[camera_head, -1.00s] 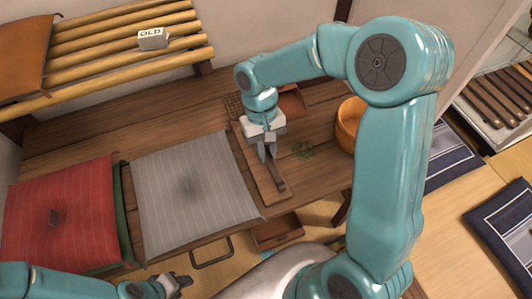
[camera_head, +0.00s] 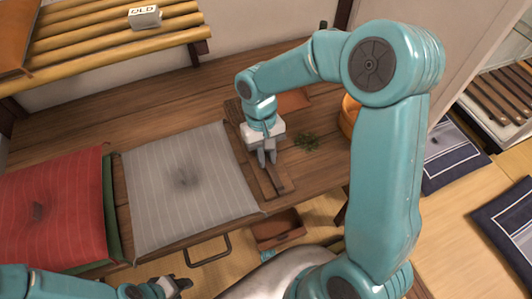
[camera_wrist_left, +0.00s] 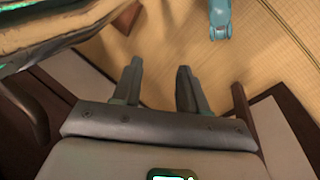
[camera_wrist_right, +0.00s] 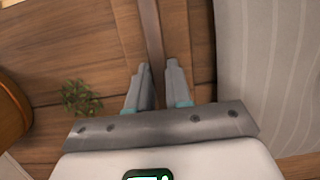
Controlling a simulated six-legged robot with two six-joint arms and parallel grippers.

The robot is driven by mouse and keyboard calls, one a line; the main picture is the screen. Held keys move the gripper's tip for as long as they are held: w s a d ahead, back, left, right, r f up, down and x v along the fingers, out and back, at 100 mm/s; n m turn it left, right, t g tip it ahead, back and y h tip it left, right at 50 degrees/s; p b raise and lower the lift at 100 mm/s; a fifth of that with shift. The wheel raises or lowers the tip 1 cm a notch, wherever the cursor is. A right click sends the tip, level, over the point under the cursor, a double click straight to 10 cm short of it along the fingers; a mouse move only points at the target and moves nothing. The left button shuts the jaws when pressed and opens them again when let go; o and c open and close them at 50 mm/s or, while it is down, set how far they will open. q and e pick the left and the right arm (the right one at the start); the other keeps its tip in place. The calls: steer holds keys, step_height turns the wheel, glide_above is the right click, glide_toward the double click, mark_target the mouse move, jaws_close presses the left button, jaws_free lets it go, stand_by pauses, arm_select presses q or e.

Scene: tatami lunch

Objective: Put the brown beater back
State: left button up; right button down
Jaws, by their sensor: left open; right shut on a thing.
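The brown beater, a narrow dark bar (camera_head: 276,184), lies along or just above a long wooden board (camera_head: 240,163) on the low table. I cannot tell whether it touches the board. My right gripper (camera_head: 267,161) points down and is shut on the beater. The right wrist view shows the bar (camera_wrist_right: 152,30) running up from between the fingers (camera_wrist_right: 159,66); the gripped part is hidden. My left gripper (camera_head: 180,284) is low in front of the table. Its fingers (camera_wrist_left: 157,68) are apart and empty over the tatami floor.
A red cushion (camera_head: 60,205) and a grey striped cushion (camera_head: 190,180), both with dark smudges, lie left of the board. Green herbs (camera_head: 307,141) and an orange tub (camera_head: 348,115) are at right. A small brown box (camera_head: 277,228) is below the table's front edge.

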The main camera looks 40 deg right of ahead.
steer(key=c, duration=1)
jaws_free()
steer(key=shift+o, duration=0.2)
steer(key=shift+r, duration=0.1)
